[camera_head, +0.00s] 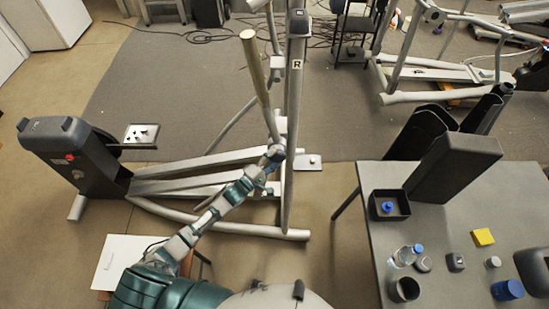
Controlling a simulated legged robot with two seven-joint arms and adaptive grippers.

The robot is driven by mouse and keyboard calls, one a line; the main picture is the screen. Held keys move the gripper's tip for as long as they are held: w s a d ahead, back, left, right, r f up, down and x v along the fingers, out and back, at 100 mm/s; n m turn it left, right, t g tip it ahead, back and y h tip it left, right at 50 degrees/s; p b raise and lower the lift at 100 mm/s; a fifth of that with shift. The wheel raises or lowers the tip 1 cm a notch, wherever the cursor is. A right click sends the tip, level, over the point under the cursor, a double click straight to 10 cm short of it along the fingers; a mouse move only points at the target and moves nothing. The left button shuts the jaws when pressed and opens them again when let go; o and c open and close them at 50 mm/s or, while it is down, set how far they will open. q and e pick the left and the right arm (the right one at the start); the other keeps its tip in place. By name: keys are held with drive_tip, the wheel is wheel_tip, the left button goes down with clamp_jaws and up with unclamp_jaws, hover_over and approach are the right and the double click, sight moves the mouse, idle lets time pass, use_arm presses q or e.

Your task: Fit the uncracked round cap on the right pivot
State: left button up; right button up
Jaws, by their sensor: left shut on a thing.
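My left gripper (274,154) is at the elliptical machine (200,170), beside the lower part of its upright post. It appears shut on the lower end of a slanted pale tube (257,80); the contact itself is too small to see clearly. A post marked R (296,64) stands just right of the tube. The right pivot cannot be picked out clearly near my gripper. On the grey table (390,250) lie a small round grey piece (424,263) and another small round piece (493,262). I cannot tell which is a cap, or whether either is cracked. My right gripper is not in view.
The table also holds a black square tray (389,205) with a blue part in it, a dark box (453,168), a yellow block (483,237), a dark cup (404,289) and a blue container (507,290). Floor is clear between the machine and the table.

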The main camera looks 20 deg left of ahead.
use_arm(q)
drive_tip(key=shift+w+a, duration=0.15)
drive_tip(key=shift+w, duration=0.25)
idle(0.3)
drive_tip(key=o, duration=1.8)
drive_tip(key=shift+s+a, duration=0.1)
drive_tip(key=shift+s, duration=0.1)
drive_tip(key=v, duration=1.1)
drive_tip(key=shift+s+a, duration=0.15)
drive_tip(key=shift+s, duration=0.1)
